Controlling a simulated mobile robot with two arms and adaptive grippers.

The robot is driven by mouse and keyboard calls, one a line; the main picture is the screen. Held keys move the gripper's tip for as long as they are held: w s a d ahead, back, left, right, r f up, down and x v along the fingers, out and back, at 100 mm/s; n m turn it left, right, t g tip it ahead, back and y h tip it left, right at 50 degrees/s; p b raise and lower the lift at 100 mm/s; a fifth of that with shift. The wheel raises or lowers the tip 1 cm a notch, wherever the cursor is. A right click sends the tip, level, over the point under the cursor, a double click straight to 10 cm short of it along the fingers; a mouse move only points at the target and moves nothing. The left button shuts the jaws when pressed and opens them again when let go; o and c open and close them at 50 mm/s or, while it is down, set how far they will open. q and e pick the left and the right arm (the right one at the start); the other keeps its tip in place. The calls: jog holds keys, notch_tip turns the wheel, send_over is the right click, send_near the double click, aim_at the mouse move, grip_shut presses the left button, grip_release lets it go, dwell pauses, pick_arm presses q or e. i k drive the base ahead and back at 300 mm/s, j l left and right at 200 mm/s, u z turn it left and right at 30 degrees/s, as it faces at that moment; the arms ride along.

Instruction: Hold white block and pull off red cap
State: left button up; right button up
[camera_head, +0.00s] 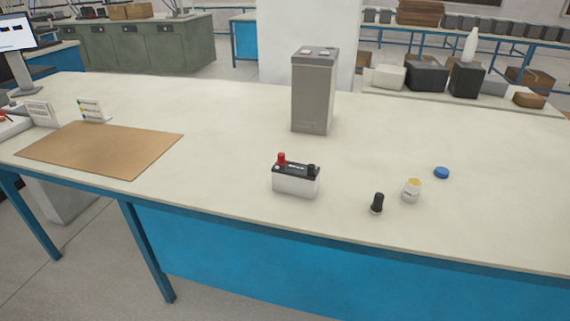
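The white block (295,185) is a small white battery-like box with a black top, standing upright near the front middle of the table. The red cap (281,158) sits on the left end of its top. A black cap or terminal (311,169) sits on the right end of the same top. Nothing touches the block. Neither of my grippers shows in the head view.
A tall grey battery (312,95) stands behind the block on the pale table (220,120). To the right are a black knob-like piece (377,203), a white jar with yellow top (411,190) and a blue cap (441,173). A brown mat (100,148) lies at left.

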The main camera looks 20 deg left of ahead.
aim_at(280, 156)
jog(key=i+j, duration=0.85)
jog(key=j, duration=0.1)
